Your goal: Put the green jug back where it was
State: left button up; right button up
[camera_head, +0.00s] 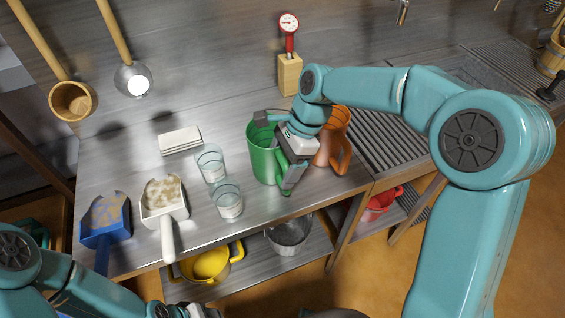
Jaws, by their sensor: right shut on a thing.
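The green jug (261,164) is upright at the front right part of the metal counter (120,160), in the head view. My right gripper (279,151) comes over it from the right and is shut on it, covering part of its rim and right side. I cannot tell whether the jug's base touches the counter. My left arm enters at the bottom left, and its gripper fingers are not visible.
An orange-brown jug (334,145) stands close on the right, partly behind my gripper. Two clear glasses (210,164) (229,202) stand left. A white scoop (163,200) and a blue scoop (105,217) lie further left. A thermometer block (289,75) stands behind.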

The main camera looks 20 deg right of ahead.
jog(key=o, duration=1.8)
jog(key=shift+w+f, duration=0.1)
jog(key=shift+r, duration=0.4)
jog(key=p+v, duration=0.1)
jog(key=v, duration=1)
jog(key=shift+d+r, duration=0.25)
jog(key=shift+r, duration=0.05)
